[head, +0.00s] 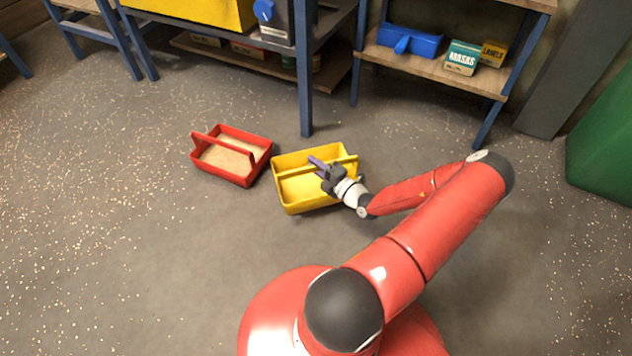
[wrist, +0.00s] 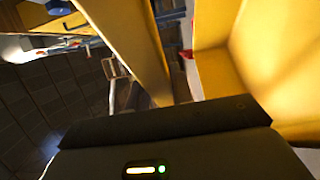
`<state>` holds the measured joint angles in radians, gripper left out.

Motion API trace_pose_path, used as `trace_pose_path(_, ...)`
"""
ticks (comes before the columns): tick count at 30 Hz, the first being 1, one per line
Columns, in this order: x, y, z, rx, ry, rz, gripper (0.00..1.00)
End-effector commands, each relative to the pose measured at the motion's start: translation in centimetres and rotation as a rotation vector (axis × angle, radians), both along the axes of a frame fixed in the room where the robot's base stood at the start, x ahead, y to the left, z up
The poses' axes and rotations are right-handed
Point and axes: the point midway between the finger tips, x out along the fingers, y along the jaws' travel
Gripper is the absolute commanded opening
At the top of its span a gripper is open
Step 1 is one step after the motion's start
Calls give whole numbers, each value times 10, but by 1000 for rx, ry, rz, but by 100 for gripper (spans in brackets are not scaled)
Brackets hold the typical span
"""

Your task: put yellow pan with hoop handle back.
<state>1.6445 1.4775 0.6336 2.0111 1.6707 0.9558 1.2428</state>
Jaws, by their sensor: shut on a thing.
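The yellow pan with hoop handle (head: 296,207) is a shallow rectangular tray in the middle of the head view. Its hoop handle (head: 298,172) runs across the top. My gripper (head: 322,168) is at the handle, right of its middle, and is shut on it. In the wrist view the yellow handle bar (wrist: 128,42) rises from between the jaws, and the pan's yellow wall (wrist: 225,75) fills the right side. The fingers hide part of the handle. I cannot tell for sure whether the pan touches the floor.
A red pan (head: 233,176) with a raised handle and tan grains stands just left of the yellow pan. A blue-legged bench (head: 305,95) is behind. A shelf (head: 432,68) at back right holds a blue pan (head: 409,41) and boxes (head: 462,57). The floor at left is clear but for scattered grains.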

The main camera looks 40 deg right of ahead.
Motion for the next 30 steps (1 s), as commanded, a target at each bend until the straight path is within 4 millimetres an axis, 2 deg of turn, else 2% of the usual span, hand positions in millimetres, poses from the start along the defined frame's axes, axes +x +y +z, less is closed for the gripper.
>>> trace_pose_path(1, 0, 1, -9, 0, -2, 1, 0)
trace_pose_path(8, 1, 0, -24, 0, -2, 0, 0)
trace_pose_path(15, 0, 0, -59, 0, -2, 0, 0)
trace_pose_path(27, 0, 0, -64, -1, -1, 1, 0)
trace_pose_path(28, 0, 0, -64, 0, 0, 1, 27)
trace_pose_path(30, 0, 0, -63, 0, 0, 1, 36)
